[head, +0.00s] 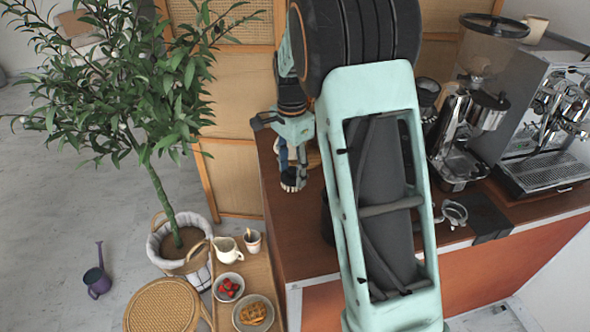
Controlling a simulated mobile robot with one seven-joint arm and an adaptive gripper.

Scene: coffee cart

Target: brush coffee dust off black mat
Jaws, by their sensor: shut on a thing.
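The black mat (487,212) lies on the brown counter at the right, by its front edge and in front of the espresso machine. Coffee dust on it is too small to make out. My gripper (292,180) points down over the counter's left end, well left of the mat. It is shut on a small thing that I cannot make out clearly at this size. No brush can be told apart elsewhere on the counter. My arm hides the middle of the counter.
A portafilter (454,213) lies just left of the mat. The grinder (458,140) and espresso machine (545,120) stand behind. A potted tree (165,130) and a low table with a pitcher (228,249) and bowls are at the left.

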